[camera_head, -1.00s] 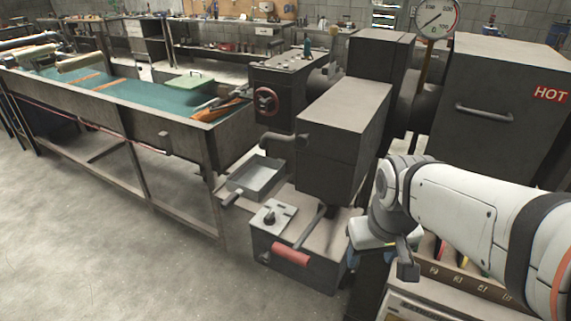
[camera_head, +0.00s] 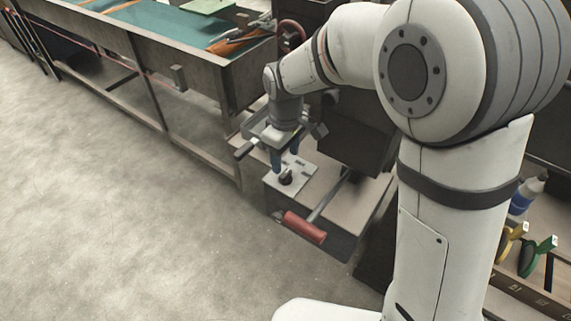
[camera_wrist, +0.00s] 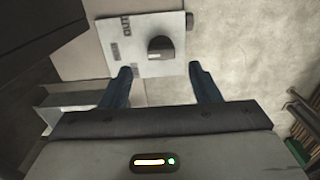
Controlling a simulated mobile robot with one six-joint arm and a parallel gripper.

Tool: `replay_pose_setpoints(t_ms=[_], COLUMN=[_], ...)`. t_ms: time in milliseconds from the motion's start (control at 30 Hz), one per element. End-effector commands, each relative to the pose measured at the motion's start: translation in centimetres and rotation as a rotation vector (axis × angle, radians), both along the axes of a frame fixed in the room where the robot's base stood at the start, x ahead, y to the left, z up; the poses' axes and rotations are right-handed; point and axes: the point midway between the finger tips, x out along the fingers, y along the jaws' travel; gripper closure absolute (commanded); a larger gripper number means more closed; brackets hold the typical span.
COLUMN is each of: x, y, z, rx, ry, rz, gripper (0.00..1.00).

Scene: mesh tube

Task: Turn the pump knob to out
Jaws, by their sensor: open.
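The pump knob (camera_head: 286,178) is a small black knob on a light grey plate (camera_head: 301,167) on top of the pump box. In the wrist view the knob (camera_wrist: 160,47) sits on the plate (camera_wrist: 140,62), which carries the word OUT and another word too blurred to read. My gripper (camera_head: 287,168) is above the plate, pointing down, close to the knob. In the wrist view its two blue fingers (camera_wrist: 160,70) are apart and empty, with the knob ahead of the gap between them. I cannot tell the exact height above the knob.
A red-handled lever (camera_head: 305,228) sticks out at the front of the pump box. A metal tray (camera_head: 246,147) is left of my gripper. A long bench with a green top (camera_head: 150,30) stands at the left. The floor in front is clear.

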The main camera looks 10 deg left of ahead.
Motion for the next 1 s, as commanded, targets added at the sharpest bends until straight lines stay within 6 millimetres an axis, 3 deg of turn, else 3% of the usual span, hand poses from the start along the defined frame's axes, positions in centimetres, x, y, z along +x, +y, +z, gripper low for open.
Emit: replay_pose_setpoints(t_ms=[100,300,667,1000], x=[-0.1,-0.1,-0.2,-0.2], y=[0.0,0.1,0.1,0.2], z=[-2.1,-4.6,-5.4,-5.3], rx=[-0.003,-0.001,0.000,0.000], ry=[0.004,0.002,0.000,0.000], rz=[0.001,0.001,0.003,0.004], gripper=[0.44,0.44,0.44,0.70])
